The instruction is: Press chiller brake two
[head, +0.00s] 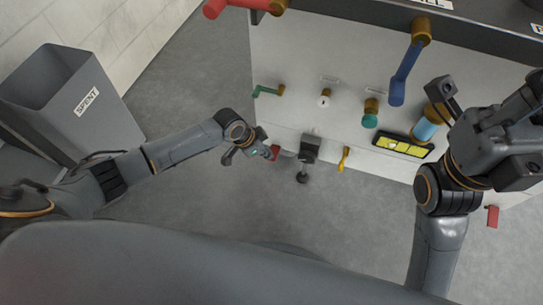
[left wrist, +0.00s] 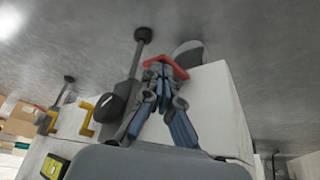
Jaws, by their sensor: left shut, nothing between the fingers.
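My left gripper (head: 266,153) is low at the front of the white cabinet, shut and empty. In the left wrist view the red part (left wrist: 174,66) shows just past the shut fingers (left wrist: 161,72). A dark grey lever with a round knob (head: 303,177) hangs just right of them, and also shows in the left wrist view (left wrist: 142,36). No readable label marks chiller brake two. My right gripper (head: 490,130) is in front of the cabinet's right side; its fingertips are unclear.
The white cabinet (head: 300,60) carries a blue lever (head: 405,75), a green knob (head: 370,120), a yellow handle (head: 343,158) and a yellow-lit panel (head: 403,146). A grey SPENT bin (head: 60,115) stands left. Grey floor is clear between bin and cabinet.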

